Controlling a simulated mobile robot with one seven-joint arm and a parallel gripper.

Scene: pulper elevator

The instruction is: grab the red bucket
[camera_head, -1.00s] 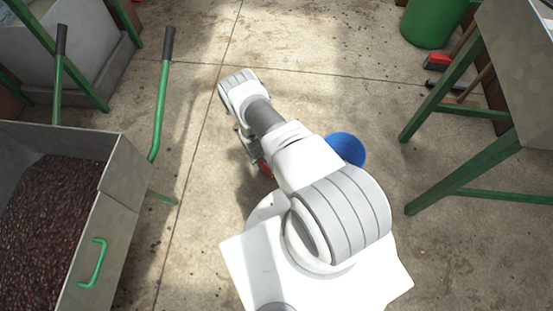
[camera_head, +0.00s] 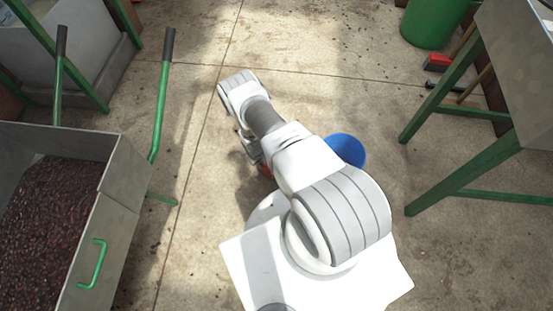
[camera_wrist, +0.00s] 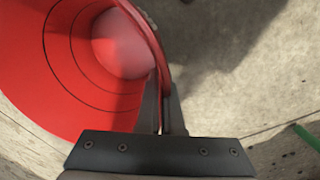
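The red bucket (camera_wrist: 85,65) fills the left of the wrist view, seen from above into its open, ringed inside. A pale patch lies on its floor. Its rim and wall run down between the two dark fingers of my gripper (camera_wrist: 165,118). The fingers are close together, one on each side of the wall, and look shut on it. In the head view only a small red piece of the bucket (camera_head: 265,170) shows beside my arm, which hides the rest and most of the gripper.
A blue bucket (camera_head: 346,150) stands just right of my arm. A metal cart (camera_head: 122,175) of dark beans with green handles is at left. A green-legged table (camera_head: 470,165) is at right, a green bin (camera_head: 430,22) behind. The floor beyond my arm is clear.

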